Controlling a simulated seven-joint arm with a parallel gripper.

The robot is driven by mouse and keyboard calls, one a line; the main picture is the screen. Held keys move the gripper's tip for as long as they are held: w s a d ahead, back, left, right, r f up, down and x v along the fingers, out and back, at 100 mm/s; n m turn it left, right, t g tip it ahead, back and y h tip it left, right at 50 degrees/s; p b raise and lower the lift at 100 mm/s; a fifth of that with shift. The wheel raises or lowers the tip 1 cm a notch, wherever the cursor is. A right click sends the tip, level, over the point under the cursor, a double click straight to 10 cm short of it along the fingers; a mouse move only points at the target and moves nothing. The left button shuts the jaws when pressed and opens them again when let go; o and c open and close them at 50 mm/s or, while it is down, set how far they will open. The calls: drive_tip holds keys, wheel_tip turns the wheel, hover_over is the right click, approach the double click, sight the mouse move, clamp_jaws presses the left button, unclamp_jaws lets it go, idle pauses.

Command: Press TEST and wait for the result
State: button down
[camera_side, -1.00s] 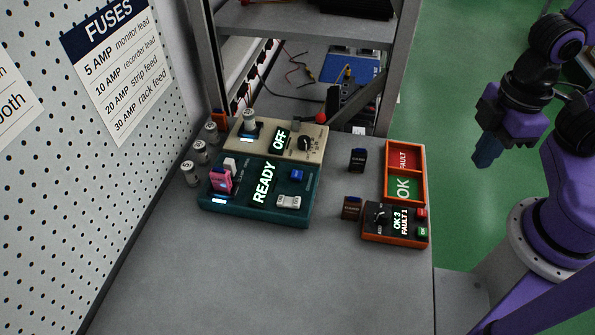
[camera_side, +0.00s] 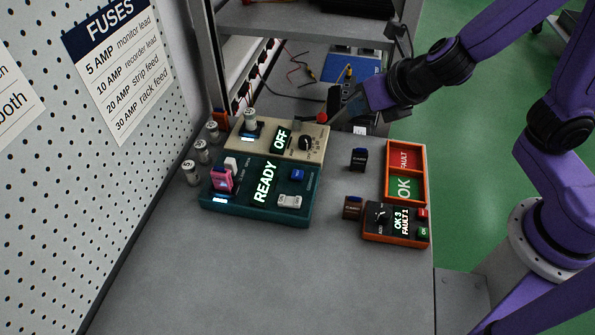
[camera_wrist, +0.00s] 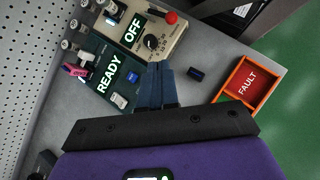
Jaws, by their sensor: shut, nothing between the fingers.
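The teal tester (camera_side: 257,211) stands on the bench with its display reading READY (camera_side: 264,182). It has a blue button (camera_side: 298,174) and a white switch (camera_side: 289,201) on its right part; their labels are too small to read. A pink module (camera_side: 221,179) stands upright at its left side. In the wrist view the tester (camera_wrist: 92,51) lies left of my fingers. My gripper (camera_wrist: 158,68) is shut and empty. In the side view my gripper (camera_side: 367,101) is above the back of the bench, right of the tester and apart from it.
Behind the tester is a beige unit (camera_side: 314,133) reading OFF, with a knob and red ball. An orange tray (camera_side: 424,172) has FAULT and OK compartments. An orange counter box (camera_side: 396,238) reads OK 3, FAULT 1. Two small dark modules stand nearby. The front bench is clear.

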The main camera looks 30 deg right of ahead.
sight(301, 175)
drive_tip(key=w+a+f+n+y, duration=0.2)
drive_tip(key=a+n, duration=0.8)
drive_tip(key=n, duration=0.5)
drive_tip(key=shift+w+a+f+n+y, duration=0.3)
drive_tip(key=shift+w+f+n+y, duration=0.1)
drive_tip(key=shift+w+y, duration=0.3)
drive_tip(key=shift+f, duration=4.35)
drive_tip(key=shift+f, duration=0.1)
drive_tip(key=shift+f, duration=0.35)
drive_tip(key=shift+f, duration=0.45)
drive_tip(key=shift+r, duration=0.85)
